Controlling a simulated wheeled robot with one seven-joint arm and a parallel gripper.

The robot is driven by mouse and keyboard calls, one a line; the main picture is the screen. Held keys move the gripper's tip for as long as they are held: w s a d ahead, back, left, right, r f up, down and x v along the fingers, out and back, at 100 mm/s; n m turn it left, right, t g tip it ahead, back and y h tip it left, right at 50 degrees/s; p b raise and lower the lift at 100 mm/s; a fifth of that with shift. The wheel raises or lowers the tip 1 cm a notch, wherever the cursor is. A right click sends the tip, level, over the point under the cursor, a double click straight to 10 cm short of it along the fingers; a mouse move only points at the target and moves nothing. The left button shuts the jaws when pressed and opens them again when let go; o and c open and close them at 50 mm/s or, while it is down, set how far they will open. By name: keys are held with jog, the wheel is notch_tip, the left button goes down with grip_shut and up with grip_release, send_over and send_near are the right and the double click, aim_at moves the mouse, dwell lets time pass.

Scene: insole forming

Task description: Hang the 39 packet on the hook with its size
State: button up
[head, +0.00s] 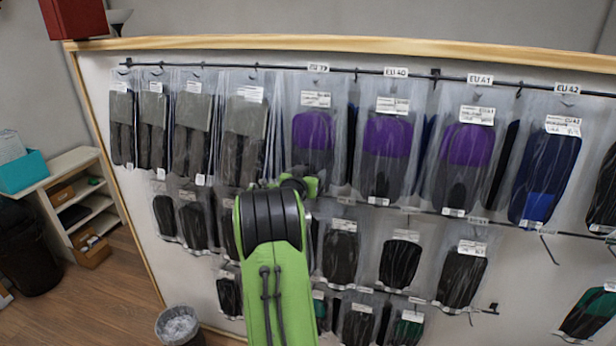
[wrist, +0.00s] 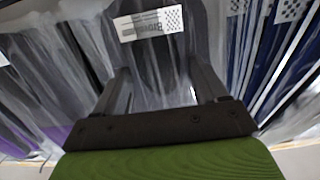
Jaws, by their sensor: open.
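My gripper (wrist: 161,78) is open in the wrist view, one finger on each side of a clear packet with a dark insole (wrist: 160,62). This packet has a white label (wrist: 150,24); its size cannot be read, and I cannot tell whether the fingers touch it. In the head view my green arm hides the fingers and whatever is between them. The sign for size 39 (head: 318,67) is on the top rail, above a hanging packet with a purple and dark insole (head: 313,140). That packet's own size print is too small to read.
Signs EU 40 (head: 396,72), EU 41 (head: 480,79) and EU 42 (head: 567,89) follow to the right, with packets hanging below. Several packets crowd the lower rails. An empty hook (head: 548,248) shows at right. A bin (head: 180,326) stands on the floor.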

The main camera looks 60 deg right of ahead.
jog(key=o, duration=1.1)
jog(key=shift+o, duration=0.2)
jog(key=b+v, duration=0.5)
jog(key=v, duration=1)
jog(key=shift+a, duration=0.35)
jog(key=shift+r, duration=0.1)
